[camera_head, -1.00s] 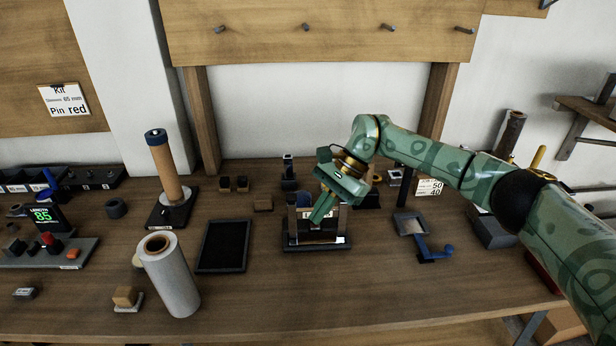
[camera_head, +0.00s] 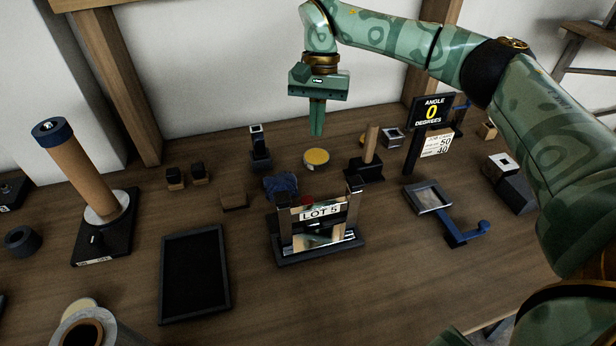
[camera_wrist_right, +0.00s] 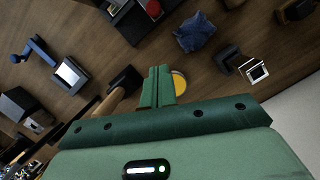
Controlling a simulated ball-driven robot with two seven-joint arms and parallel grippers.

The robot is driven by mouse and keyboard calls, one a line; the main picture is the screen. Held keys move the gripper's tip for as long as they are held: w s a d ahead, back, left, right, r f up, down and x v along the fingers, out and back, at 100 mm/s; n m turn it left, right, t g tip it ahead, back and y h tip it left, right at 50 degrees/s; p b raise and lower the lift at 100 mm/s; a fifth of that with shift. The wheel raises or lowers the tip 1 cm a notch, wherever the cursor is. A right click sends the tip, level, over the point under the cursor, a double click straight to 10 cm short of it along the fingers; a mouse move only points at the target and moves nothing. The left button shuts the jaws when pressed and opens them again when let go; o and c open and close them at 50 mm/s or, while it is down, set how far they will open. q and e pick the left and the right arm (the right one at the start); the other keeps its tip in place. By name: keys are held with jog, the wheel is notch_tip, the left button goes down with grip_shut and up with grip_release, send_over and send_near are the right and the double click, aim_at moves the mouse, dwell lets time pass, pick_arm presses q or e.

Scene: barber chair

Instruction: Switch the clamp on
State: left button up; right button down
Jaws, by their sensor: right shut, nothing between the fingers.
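My right gripper (camera_head: 316,132) is shut and empty, pointing down above the back of the bench. Its fingers also show in the right wrist view (camera_wrist_right: 159,75), partly covering a round yellow-topped piece (camera_wrist_right: 180,83). That piece (camera_head: 316,156) sits just below the fingertips in the head view; I cannot tell whether they touch. No part is labelled as the clamp. A black fixture (camera_head: 285,259) with two uprights and a "LOT 5" plate (camera_head: 320,212) stands in front; a red part (camera_head: 305,201) shows behind the plate. My left gripper is not in view.
A wooden post on a black base (camera_head: 365,170) stands right of the gripper, near the "ANGLE 0 DEGREES" display (camera_head: 432,111). A crumpled blue piece (camera_head: 281,184) lies left. A shallow tray with blue handle (camera_head: 466,236) and a black tray (camera_head: 163,285) flank the fixture.

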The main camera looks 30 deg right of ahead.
jog(key=b+x, duration=0.3)
jog(key=x, duration=0.7)
jog(key=shift+d+f, duration=0.1)
jog(key=shift+s+a+f+b, duration=0.15)
jog(key=shift+s+a+b, duration=0.05)
jog(key=shift+s+a, duration=0.35)
jog(key=shift+s+a+f+b, duration=0.15)
jog(key=shift+s+a, duration=0.35)
jog(key=shift+s, duration=0.05)
jog(key=shift+s+a, duration=0.3)
jog(key=shift+s, duration=0.1)
